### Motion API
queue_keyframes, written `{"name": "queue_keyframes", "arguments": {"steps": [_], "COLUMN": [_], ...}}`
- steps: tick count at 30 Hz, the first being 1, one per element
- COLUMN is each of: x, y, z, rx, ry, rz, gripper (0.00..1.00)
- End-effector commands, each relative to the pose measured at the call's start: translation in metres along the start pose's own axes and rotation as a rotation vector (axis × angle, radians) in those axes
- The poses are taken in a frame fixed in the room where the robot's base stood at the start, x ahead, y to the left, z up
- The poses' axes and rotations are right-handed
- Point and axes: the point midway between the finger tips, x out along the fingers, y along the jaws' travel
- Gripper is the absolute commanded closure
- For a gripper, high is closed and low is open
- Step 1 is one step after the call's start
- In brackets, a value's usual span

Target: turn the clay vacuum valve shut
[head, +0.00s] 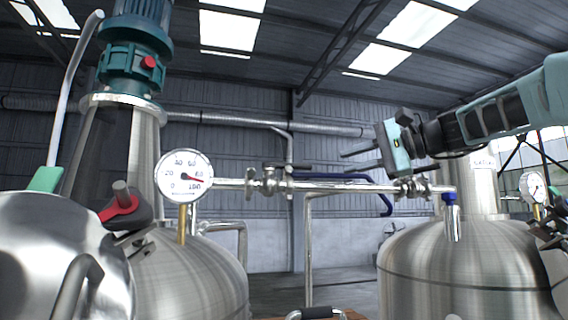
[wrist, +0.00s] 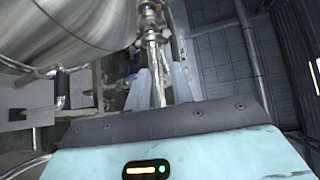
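I cannot make out a handle that is clearly clay-coloured in either view. A second valve body (head: 412,188) sits further right, below my gripper. My gripper (head: 358,161) is above the pipe, its two fingers pointing left, apart and empty. In the wrist view my gripper (wrist: 159,88) also shows open fingers, with a steel pipe (wrist: 156,75) seen between them; whether it is at finger depth I cannot tell.
A round gauge (head: 184,177) stands at the pipe's left end. A steel tank (head: 460,270) stands at right, another (head: 195,280) at left. A red handle (head: 118,208) and a teal motor (head: 137,50) are at left. A second gauge (head: 532,187) is far right. Air above the pipe's middle is clear.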

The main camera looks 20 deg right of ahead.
Motion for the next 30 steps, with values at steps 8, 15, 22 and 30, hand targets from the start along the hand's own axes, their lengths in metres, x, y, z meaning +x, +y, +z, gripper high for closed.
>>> {"name": "queue_keyframes", "arguments": {"steps": [8,15,22,30], "x": [-0.001,0.045,0.094,0.141], "y": [-0.024,-0.027,-0.030,-0.030], "z": [-0.004,-0.003,-0.003,-0.004], "rx": [0.003,0.004,0.005,0.003], "ry": [0.005,0.003,0.002,0.004], "rz": [-0.047,-0.044,-0.045,-0.045], "gripper": [0.77,0.77,0.77,0.77]}}
